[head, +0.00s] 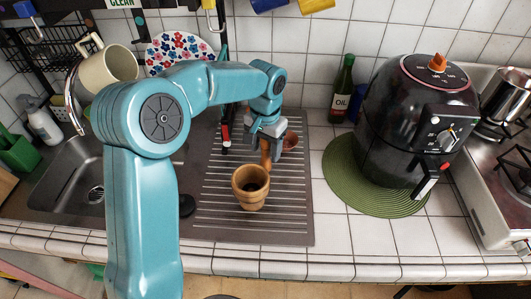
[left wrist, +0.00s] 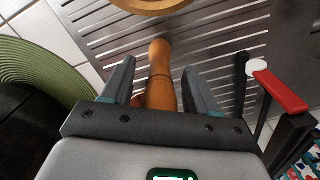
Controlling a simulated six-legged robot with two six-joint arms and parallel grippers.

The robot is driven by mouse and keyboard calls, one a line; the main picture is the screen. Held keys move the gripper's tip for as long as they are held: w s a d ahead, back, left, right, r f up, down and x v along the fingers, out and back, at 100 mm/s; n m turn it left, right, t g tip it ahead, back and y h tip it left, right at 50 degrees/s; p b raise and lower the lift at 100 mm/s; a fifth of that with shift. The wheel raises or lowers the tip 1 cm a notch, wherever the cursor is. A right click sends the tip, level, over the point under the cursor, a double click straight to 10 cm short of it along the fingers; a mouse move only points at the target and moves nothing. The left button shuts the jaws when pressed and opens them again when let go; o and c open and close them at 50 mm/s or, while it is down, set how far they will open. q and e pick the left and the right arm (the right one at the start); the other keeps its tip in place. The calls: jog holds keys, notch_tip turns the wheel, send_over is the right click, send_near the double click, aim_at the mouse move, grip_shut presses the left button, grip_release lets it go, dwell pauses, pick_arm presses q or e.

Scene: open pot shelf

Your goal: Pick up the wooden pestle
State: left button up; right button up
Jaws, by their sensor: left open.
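The wooden pestle (head: 266,157) lies on the ribbed metal drainboard just behind the wooden mortar (head: 250,190). My left gripper (head: 268,138) is over the pestle and partly hides it in the head view. In the left wrist view the pestle (left wrist: 161,75) shows between the two open fingers (left wrist: 157,85), with a gap on each side. The lower end of the pestle is hidden by the gripper body. The rim of the mortar (left wrist: 150,4) shows at the top of that view. My right gripper is not in view.
A red-handled tool (head: 226,133) stands left of the gripper; its red part (left wrist: 280,92) is near the right finger. A black air fryer (head: 400,125) sits on a green round mat (head: 345,185) at the right. An oil bottle (head: 342,90) stands behind. The drainboard (head: 220,220) front is clear.

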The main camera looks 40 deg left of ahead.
pick_arm(q)
grip_shut()
